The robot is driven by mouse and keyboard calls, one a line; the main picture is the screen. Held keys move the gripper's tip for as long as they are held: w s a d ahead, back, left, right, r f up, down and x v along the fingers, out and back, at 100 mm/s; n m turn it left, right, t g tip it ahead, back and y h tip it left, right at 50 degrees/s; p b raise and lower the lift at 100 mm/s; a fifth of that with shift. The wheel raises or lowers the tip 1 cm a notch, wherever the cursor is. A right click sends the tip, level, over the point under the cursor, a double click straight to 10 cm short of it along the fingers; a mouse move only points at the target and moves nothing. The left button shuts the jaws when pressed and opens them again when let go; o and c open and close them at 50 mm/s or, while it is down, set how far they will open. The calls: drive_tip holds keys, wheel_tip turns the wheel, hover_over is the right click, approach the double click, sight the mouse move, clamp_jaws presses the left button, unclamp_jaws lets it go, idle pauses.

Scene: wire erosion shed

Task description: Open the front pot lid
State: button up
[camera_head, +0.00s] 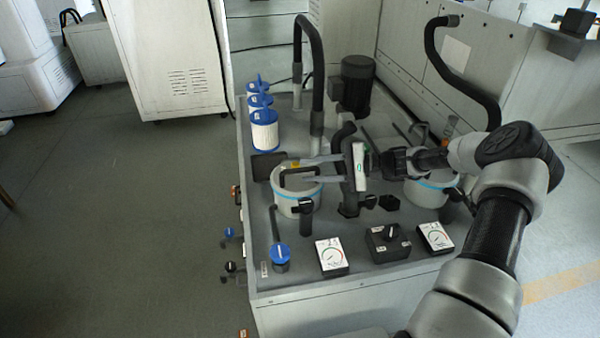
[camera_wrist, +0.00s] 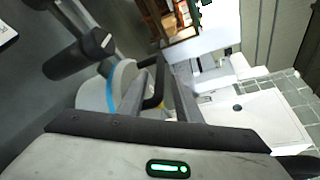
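A light grey pot (camera_head: 297,204) with a blue band stands at the left of the bench in the head view. Its lid (camera_head: 288,182) lies flat on top and carries a black arched handle (camera_head: 284,176). My gripper (camera_head: 301,171) reaches in from the right, its two fingers open and apart, at the handle. I cannot tell whether they touch it. In the wrist view the pot (camera_wrist: 124,78) and black handle (camera_wrist: 157,85) show beside a grey finger. A second pot (camera_head: 428,195) stands at right, partly hidden by my arm.
A black clamp grip (camera_head: 305,218) stands at the left pot's front. Blue-topped filters (camera_head: 264,132), a black hose (camera_head: 314,50) and a motor (camera_head: 357,85) stand behind. Dial gauges (camera_head: 331,256) and a knob box (camera_head: 387,243) line the front. The floor at left is clear.

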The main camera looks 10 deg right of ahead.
sight(298, 172)
drive_tip(key=shift+x, duration=1.9)
clamp_jaws()
